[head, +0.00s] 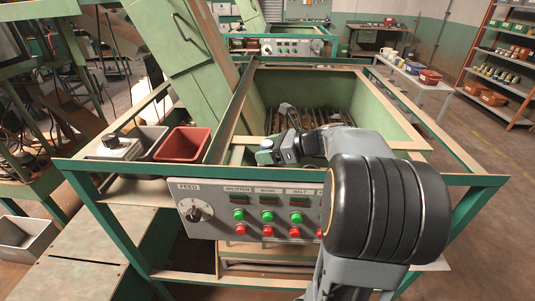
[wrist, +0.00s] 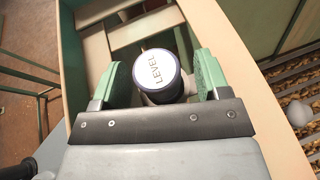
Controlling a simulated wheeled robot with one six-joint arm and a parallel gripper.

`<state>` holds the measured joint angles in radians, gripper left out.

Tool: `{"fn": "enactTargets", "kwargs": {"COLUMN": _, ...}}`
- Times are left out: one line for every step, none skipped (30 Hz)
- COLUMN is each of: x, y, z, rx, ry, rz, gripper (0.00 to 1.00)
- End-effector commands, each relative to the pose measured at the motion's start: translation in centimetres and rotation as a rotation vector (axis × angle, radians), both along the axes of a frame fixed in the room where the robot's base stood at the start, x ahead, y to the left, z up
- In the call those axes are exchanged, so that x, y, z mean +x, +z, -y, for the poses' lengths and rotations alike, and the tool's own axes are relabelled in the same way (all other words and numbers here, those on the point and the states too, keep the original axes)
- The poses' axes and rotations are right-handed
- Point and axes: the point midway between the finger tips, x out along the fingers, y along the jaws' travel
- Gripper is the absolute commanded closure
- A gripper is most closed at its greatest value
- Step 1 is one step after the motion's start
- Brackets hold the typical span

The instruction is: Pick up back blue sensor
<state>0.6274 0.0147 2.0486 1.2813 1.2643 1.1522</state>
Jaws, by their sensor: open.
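A round sensor (wrist: 158,68) with a white top marked LEVEL and a dark blue rim shows in the wrist view. It stands between the two green-padded fingers of my gripper (wrist: 160,80). The fingers are open, one on each side, with a narrow gap visible at the left; whether the right finger touches it I cannot tell. The sensor's lower body is mostly hidden under its cap. In the head view my gripper (head: 270,154) is at the hopper's near left rim, and my arm hides part of that area.
The green hopper (head: 315,82) holds slatted bars with nuts, also seen in the wrist view. A control panel (head: 250,210) with buttons and a knob is below the near rim. A red bin (head: 182,145) and a grey bin (head: 148,138) are at the left. A green chute (head: 190,50) rises behind.

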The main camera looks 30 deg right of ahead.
Motion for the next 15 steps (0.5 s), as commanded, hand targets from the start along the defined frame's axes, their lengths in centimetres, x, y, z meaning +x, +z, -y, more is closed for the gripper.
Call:
{"fn": "enactTargets", "kwargs": {"x": 0.13, "y": -0.09, "z": -0.17, "rx": 0.000, "ry": 0.001, "rz": 0.000, "gripper": 0.31}}
{"fn": "enactTargets", "kwargs": {"x": 0.17, "y": -0.12, "z": -0.20, "rx": 0.000, "ry": 0.001, "rz": -0.001, "gripper": 0.31}}
{"fn": "enactTargets", "kwargs": {"x": 0.19, "y": -0.14, "z": -0.23, "rx": -0.001, "ry": 0.000, "rz": -0.001, "gripper": 0.31}}
{"fn": "enactTargets", "kwargs": {"x": 0.20, "y": -0.16, "z": -0.22, "rx": -0.001, "ry": 0.000, "rz": -0.001, "gripper": 0.31}}
{"fn": "enactTargets", "kwargs": {"x": 0.20, "y": -0.16, "z": -0.22, "rx": -0.001, "ry": 0.000, "rz": -0.001, "gripper": 0.31}}
{"fn": "enactTargets", "kwargs": {"x": 0.19, "y": -0.15, "z": -0.21, "rx": -0.001, "ry": 0.000, "rz": -0.001, "gripper": 0.31}}
{"fn": "enactTargets", "kwargs": {"x": 0.19, "y": -0.16, "z": -0.21, "rx": -0.001, "ry": 0.000, "rz": -0.001, "gripper": 0.31}}
{"fn": "enactTargets", "kwargs": {"x": 0.19, "y": -0.16, "z": -0.21, "rx": -0.001, "ry": 0.000, "rz": -0.001, "gripper": 0.31}}
{"fn": "enactTargets", "kwargs": {"x": 0.18, "y": -0.16, "z": -0.20, "rx": 0.000, "ry": 0.000, "rz": -0.001, "gripper": 0.34}}
{"fn": "enactTargets", "kwargs": {"x": 0.19, "y": -0.15, "z": -0.20, "rx": 0.000, "ry": 0.000, "rz": -0.001, "gripper": 0.37}}
{"fn": "enactTargets", "kwargs": {"x": 0.18, "y": -0.14, "z": -0.20, "rx": 0.000, "ry": 0.000, "rz": -0.001, "gripper": 0.40}}
{"fn": "enactTargets", "kwargs": {"x": 0.18, "y": -0.14, "z": -0.20, "rx": 0.001, "ry": 0.000, "rz": -0.001, "gripper": 0.44}}
{"fn": "enactTargets", "kwargs": {"x": 0.18, "y": -0.14, "z": -0.20, "rx": 0.001, "ry": 0.000, "rz": -0.001, "gripper": 0.46}}
{"fn": "enactTargets", "kwargs": {"x": 0.17, "y": -0.14, "z": -0.19, "rx": 0.001, "ry": 0.000, "rz": -0.001, "gripper": 0.49}}
{"fn": "enactTargets", "kwargs": {"x": 0.17, "y": -0.14, "z": -0.19, "rx": 0.001, "ry": 0.000, "rz": -0.001, "gripper": 0.53}}
